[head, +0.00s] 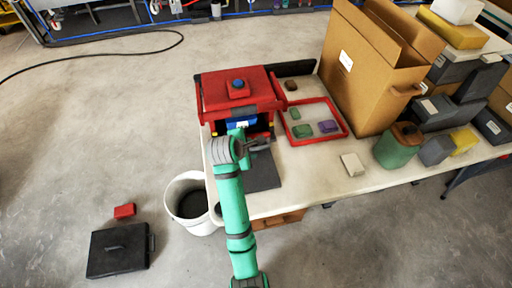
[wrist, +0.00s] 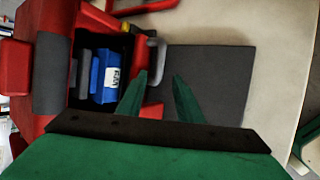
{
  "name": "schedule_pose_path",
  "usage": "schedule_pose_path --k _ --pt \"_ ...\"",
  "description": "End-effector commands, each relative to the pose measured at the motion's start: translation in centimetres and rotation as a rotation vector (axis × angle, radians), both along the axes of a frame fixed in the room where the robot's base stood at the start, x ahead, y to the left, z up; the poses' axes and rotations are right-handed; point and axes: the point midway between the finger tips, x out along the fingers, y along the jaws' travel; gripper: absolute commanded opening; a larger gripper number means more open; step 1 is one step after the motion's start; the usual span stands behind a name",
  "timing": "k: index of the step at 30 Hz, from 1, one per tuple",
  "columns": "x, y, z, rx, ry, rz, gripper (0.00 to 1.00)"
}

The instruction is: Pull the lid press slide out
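The lid press is a red box (head: 238,97) with a blue button (head: 238,84) on top, at the table's back left. Its dark front opening holds a blue block with a white label (wrist: 108,77), beside grey parts. A grey bent handle (wrist: 159,50) stands out from the opening in the wrist view and seems to belong to the slide. My gripper (wrist: 160,75) is open, with its two green fingers apart and nothing between them. Its tips are just short of the handle, roughly either side of its near end; contact cannot be told. In the head view my arm hides part of the press front.
A dark grey mat (head: 264,174) lies before the press. A red tray (head: 307,141) with several blocks, a cardboard box (head: 358,85) and a green canister (head: 397,150) stand to the right. A white bucket (head: 189,221) stands on the floor by the table's left end.

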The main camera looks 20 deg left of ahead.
Motion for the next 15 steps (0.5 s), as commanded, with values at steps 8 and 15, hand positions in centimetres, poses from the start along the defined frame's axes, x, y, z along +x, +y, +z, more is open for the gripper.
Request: schedule_pose_path --k 8,15 --pt "2.8 -0.3 -3.4 -0.001 0.001 -0.002 0.33" --pt "3.8 -0.6 -4.6 0.0 0.0 -0.007 0.33"
